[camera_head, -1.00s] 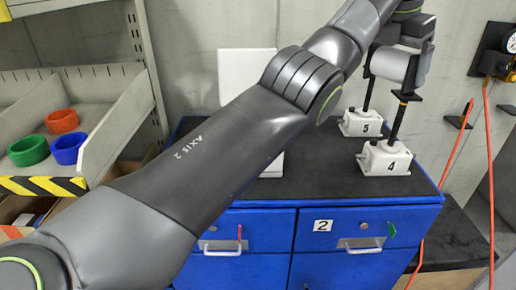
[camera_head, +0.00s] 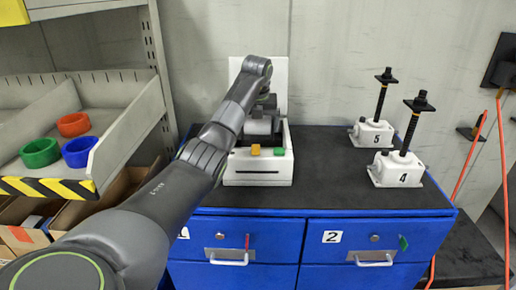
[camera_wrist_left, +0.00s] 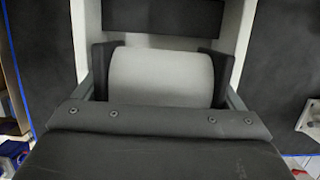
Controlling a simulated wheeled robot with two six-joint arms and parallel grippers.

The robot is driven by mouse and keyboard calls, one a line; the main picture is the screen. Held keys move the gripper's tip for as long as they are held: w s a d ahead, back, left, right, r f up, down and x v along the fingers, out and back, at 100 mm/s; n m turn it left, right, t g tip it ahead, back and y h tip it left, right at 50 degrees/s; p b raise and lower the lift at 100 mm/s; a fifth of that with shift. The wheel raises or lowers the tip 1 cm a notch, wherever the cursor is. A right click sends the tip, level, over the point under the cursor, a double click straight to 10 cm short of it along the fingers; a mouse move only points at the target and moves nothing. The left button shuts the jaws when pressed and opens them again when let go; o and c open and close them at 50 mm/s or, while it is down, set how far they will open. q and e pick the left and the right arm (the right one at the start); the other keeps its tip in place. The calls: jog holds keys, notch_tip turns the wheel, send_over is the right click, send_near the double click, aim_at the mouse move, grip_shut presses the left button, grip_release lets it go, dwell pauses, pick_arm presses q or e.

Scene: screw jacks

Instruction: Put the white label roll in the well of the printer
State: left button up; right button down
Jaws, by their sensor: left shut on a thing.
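The white printer (camera_head: 268,172) stands on the left half of the black cabinet top, its lid (camera_head: 266,72) raised behind it. It has an orange and a green button on its front. My left gripper (camera_head: 262,118) points down over the printer's well and is shut on the white label roll (camera_head: 258,127). In the left wrist view the roll (camera_wrist_left: 160,77) lies crosswise between the two dark fingers, with pale printer walls on both sides. The roll is at the well opening; I cannot tell whether it touches the bottom. My right gripper is out of view.
Screw jacks 5 (camera_head: 371,133) and 4 (camera_head: 396,169) stand on the right of the blue cabinet (camera_head: 340,235). The black top between them and the printer is clear. A shelf (camera_head: 120,120) at the left holds red, green and blue rings.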

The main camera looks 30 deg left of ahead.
pick_arm(q)
jog(key=x, duration=0.3)
jog(key=shift+s+d+f+p, duration=0.15)
jog(key=shift+s+f+p, duration=0.15)
jog(key=shift+p, duration=0.1)
notch_tip(320, 180, down, 3)
jog(key=shift+d+r+p, duration=0.1)
jog(key=shift+r+p, duration=0.05)
jog(key=shift+p, duration=0.45)
jog(key=shift+f, duration=0.55)
jog(key=shift+f, duration=0.15)
jog(key=o, duration=0.9)
jog(key=shift+c, duration=0.2)
